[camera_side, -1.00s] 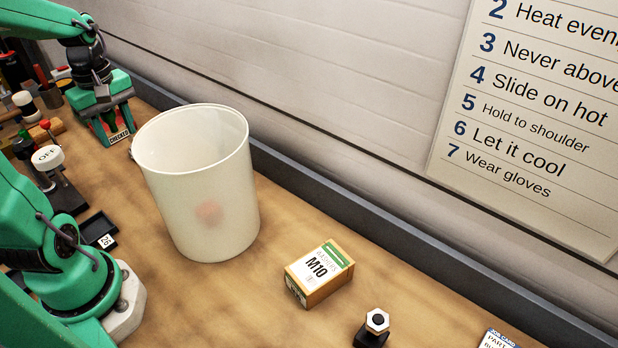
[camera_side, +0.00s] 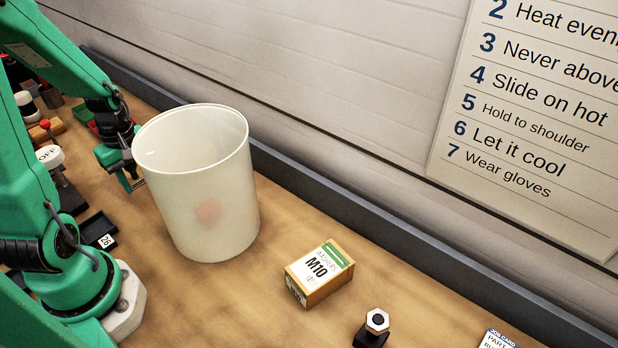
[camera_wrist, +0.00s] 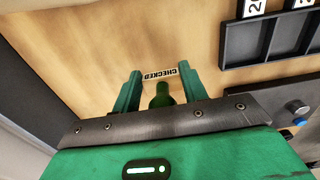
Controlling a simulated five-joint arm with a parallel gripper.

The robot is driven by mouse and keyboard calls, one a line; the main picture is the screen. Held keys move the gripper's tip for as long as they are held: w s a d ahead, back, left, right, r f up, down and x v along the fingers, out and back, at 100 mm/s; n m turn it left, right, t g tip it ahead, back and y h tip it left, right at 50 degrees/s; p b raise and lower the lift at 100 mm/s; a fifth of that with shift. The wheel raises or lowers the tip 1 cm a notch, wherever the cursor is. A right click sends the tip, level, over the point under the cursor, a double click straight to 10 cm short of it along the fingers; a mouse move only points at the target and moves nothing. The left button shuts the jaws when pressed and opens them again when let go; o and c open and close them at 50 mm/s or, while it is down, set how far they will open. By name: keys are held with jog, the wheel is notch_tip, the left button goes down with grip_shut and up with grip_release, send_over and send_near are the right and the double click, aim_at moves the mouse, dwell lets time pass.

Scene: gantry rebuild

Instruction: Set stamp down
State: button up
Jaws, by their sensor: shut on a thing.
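My gripper (camera_side: 122,176) is low over the wooden bench, just left of the white bin. It is shut on the stamp, which has a dark green handle (camera_wrist: 163,95) and a white "CHECKED" label (camera_wrist: 159,75). In the wrist view the handle sits between the two green fingers of my gripper (camera_wrist: 160,88), with the label beyond it. In the side view the bin hides part of the gripper and most of the stamp. I cannot tell whether the stamp's base touches the bench.
The tall translucent white bin (camera_side: 205,190) stands close beside my gripper. A black tray (camera_wrist: 270,62) with compartments shows at the wrist view's upper right. An M10 box (camera_side: 320,273) and a hex-topped piece (camera_side: 376,322) stand farther right. Several tools crowd the far left.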

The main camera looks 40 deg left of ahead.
aim_at(133, 165)
jog(key=shift+f, duration=0.25)
jog(key=shift+f, duration=2.15)
jog(key=shift+f, duration=0.1)
jog(key=o, duration=1)
jog(key=shift+r, duration=6.15)
jog(key=shift+w, duration=0.1)
